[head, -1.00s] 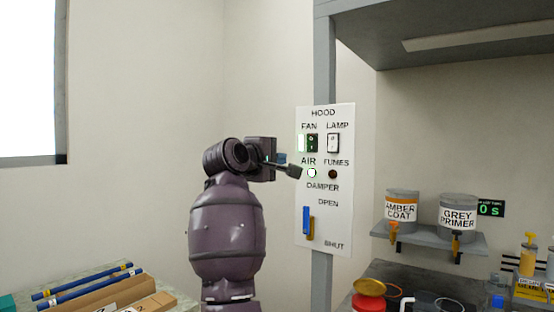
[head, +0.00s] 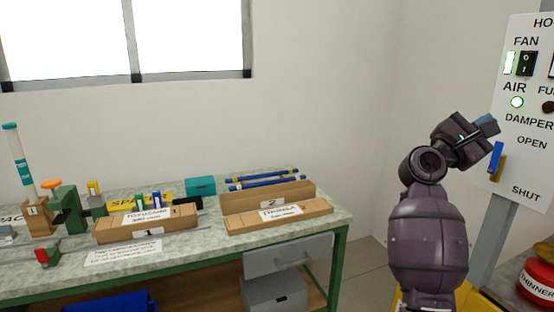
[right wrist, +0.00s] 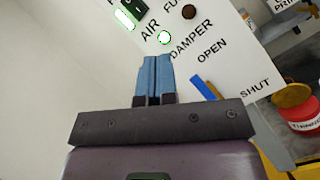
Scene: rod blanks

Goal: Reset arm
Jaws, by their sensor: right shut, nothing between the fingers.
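My right arm stands at the right of the head view. Its gripper (head: 487,126) is beside the left edge of the white hood panel (head: 525,165), about level with the DAMPER label. In the right wrist view its blue fingers (right wrist: 157,78) are together and empty, in front of the wall and left of the DAMPER label. The blue damper handle (head: 495,157) is just below the gripper in the picture, and also shows in the right wrist view (right wrist: 203,87). I cannot tell if they touch. My left gripper is not in view.
A workbench (head: 343,218) at the left carries cardboard trays (head: 280,219), blue rods (head: 265,183), a green clamp device (head: 64,205) and a teal box (head: 201,186). A red thinner can (head: 540,283) is at the lower right. The AIR light (head: 517,102) glows green.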

